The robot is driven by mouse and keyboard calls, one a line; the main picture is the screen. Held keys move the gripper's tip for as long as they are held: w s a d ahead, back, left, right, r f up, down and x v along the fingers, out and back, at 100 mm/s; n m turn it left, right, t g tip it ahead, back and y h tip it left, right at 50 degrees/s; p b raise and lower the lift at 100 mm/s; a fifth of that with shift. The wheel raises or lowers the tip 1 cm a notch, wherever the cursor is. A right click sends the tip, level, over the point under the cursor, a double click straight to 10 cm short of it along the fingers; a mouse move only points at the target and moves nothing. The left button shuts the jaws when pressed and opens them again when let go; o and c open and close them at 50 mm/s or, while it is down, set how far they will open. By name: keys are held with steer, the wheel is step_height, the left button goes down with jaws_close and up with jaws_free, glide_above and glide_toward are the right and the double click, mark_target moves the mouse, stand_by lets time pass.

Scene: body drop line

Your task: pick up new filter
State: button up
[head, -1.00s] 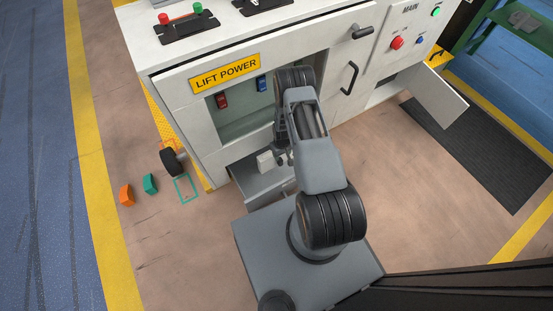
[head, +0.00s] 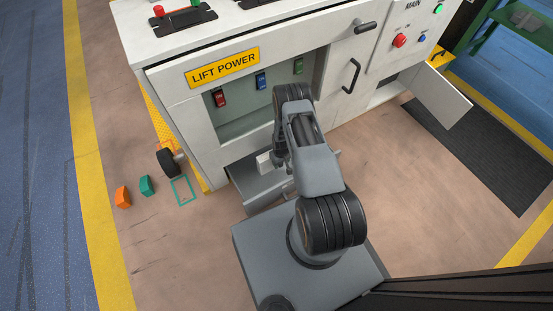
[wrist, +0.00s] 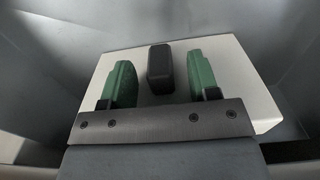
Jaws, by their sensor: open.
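The new filter, as I take it, is a pale block (wrist: 240,85) with a dark upright grip (wrist: 160,68) on its top, seen in the wrist view. In the head view a small part of a pale block (head: 263,162) shows in the open grey drawer (head: 262,190) at the cabinet's foot. My gripper (wrist: 160,80) is open, with one green finger on each side of the dark grip. Gaps show between both fingers and the grip. In the head view my arm hides the fingertips and most of the block.
Grey walls (wrist: 40,75) stand close around the block. Above the drawer is the open LIFT POWER bay (head: 240,112) with red, blue and green switches. An orange block (head: 122,197) and a teal block (head: 147,186) lie on the floor at left, beside a green outline (head: 183,191).

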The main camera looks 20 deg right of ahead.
steer(key=shift+c, duration=0.4)
steer(key=c, duration=0.9)
jaws_close()
steer(key=shift+r, duration=0.2)
